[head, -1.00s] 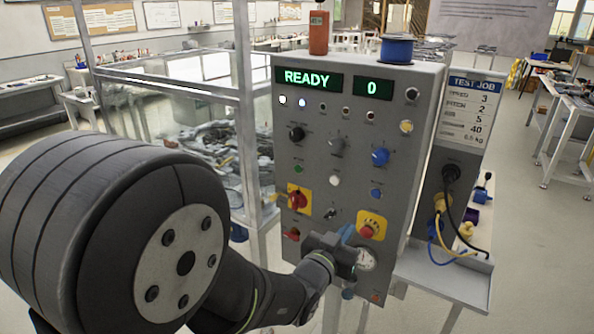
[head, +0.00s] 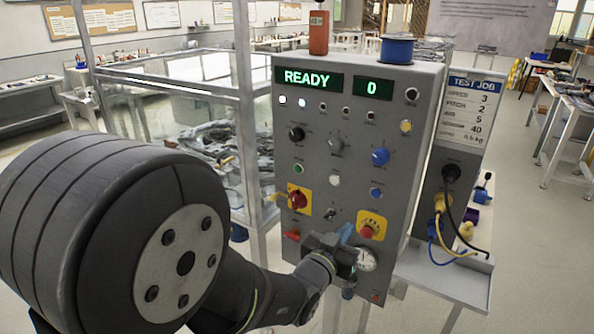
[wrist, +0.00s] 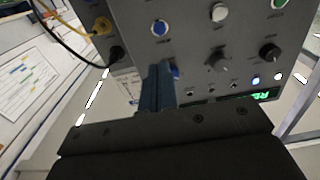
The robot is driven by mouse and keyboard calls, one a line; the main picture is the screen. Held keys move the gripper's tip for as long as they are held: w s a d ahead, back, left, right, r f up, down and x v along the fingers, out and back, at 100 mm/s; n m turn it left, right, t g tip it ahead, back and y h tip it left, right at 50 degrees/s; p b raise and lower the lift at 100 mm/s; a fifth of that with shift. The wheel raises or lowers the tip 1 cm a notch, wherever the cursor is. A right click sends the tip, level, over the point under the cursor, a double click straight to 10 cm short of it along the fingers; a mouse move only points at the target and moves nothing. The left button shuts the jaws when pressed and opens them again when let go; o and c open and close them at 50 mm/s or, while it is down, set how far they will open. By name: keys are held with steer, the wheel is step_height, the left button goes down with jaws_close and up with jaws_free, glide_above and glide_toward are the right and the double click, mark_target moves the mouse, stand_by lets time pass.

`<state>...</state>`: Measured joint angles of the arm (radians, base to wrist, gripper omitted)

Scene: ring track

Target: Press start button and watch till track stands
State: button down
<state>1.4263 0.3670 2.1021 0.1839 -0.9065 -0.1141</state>
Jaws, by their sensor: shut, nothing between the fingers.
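The grey control panel (head: 330,215) stands upright, its display (head: 308,78) reading READY and 0. A small green button (head: 298,168) sits left of a white button (head: 334,180) and a blue button (head: 375,193); I cannot read their labels. In the wrist view the panel appears turned over, with the green button (wrist: 279,3) at the top edge. My gripper (head: 347,233) is in front of the panel's lower part, beside the red mushroom button (head: 367,231). Its blue fingers (wrist: 157,75) are shut and empty, partly covering a blue knob (wrist: 174,71) in the wrist view.
A glass-walled enclosure (head: 170,110) with the track in it stands left of the panel. Cables (head: 455,250) and a TEST JOB card (head: 470,105) are at the right.

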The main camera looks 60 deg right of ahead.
mark_target(298, 169)
steer(key=w+d+n+t+y, duration=0.2)
steer(key=w+n+t, duration=0.4)
steer(key=w+n, duration=0.3)
steer(key=w+d+n+t+y, duration=0.3)
steer(key=w+n+t, duration=0.3)
steer(key=w+n, duration=0.4)
steer(key=w+y, duration=0.1)
steer(key=w, duration=0.4)
steer(key=shift+d, duration=0.25)
steer(key=shift+s, duration=0.1)
steer(key=shift+d, duration=4.45)
steer(key=shift+d, duration=0.1)
steer(key=shift+d, duration=0.3)
